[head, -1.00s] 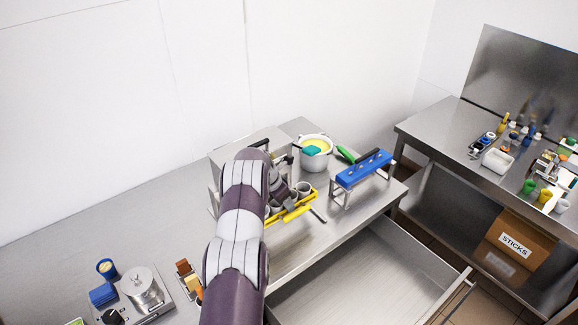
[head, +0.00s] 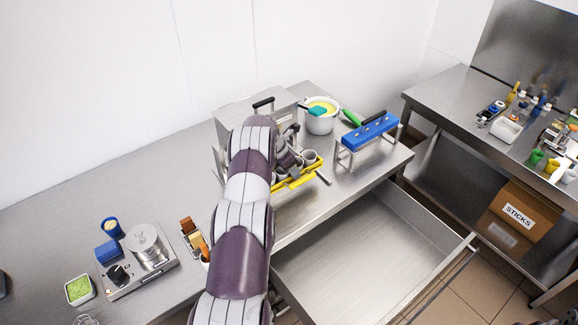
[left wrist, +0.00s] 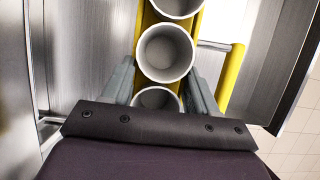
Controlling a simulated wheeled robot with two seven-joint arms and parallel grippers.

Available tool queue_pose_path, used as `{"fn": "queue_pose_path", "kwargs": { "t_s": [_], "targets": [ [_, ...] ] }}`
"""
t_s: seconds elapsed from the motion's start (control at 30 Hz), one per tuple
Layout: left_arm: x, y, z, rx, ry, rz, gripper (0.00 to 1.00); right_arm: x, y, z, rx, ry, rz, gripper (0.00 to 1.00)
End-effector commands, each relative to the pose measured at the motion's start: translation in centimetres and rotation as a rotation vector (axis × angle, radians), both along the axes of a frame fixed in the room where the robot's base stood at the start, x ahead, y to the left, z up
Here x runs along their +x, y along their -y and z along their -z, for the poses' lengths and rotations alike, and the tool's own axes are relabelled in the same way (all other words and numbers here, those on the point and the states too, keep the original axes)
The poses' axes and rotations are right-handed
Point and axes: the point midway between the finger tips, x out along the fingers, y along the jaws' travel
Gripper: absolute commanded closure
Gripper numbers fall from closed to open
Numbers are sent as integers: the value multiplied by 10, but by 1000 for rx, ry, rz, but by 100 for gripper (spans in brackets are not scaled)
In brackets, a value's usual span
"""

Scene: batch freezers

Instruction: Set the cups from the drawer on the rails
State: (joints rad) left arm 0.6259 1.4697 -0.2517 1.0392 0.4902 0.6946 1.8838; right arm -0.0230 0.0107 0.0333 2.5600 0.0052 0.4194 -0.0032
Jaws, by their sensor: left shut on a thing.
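My left gripper (head: 288,160) is over the yellow rails (head: 297,179), its arm hiding part of them. In the left wrist view my left gripper (left wrist: 160,85) has one finger on each side of the nearest grey-white cup (left wrist: 157,98) and is shut on it. That cup is partly hidden by the gripper body. Two more cups stand in line beyond it between the yellow rails, the middle one (left wrist: 165,53) whole and the far one cut by the frame. One upright cup (head: 309,156) shows beside the gripper in the head view. The drawer (head: 335,262) is open and looks empty. My right gripper is out of view.
A steel box (head: 252,108) stands behind the rails. A white pot (head: 320,122) and a blue-topped rack (head: 370,130) stand to their right. A scale-like device (head: 140,262) is at the left. The open drawer juts out in front of the counter.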

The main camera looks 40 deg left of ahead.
Motion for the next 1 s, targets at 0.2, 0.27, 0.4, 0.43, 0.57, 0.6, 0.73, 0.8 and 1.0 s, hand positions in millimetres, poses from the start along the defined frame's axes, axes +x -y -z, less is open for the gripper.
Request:
{"fn": "queue_pose_path", "kwargs": {
  "t_s": [0.2,0.27,0.4,0.43,0.57,0.6,0.73,0.8,1.0],
  "targets": [
    [0,0,-1,0,0,0,76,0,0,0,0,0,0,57],
    [0,0,0,0,0,0,76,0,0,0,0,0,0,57],
    [0,0,1,0,0,0,76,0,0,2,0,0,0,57],
    [0,0,1,1,0,0,76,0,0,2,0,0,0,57],
    [-1,0,4,0,0,0,76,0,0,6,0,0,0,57],
    [-1,0,4,0,0,0,76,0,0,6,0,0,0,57],
    [-1,0,3,0,0,1,76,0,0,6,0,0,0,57],
    [-1,0,3,0,0,1,76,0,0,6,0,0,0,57],
    [-1,1,3,0,0,1,76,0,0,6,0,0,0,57]
  ]
}}
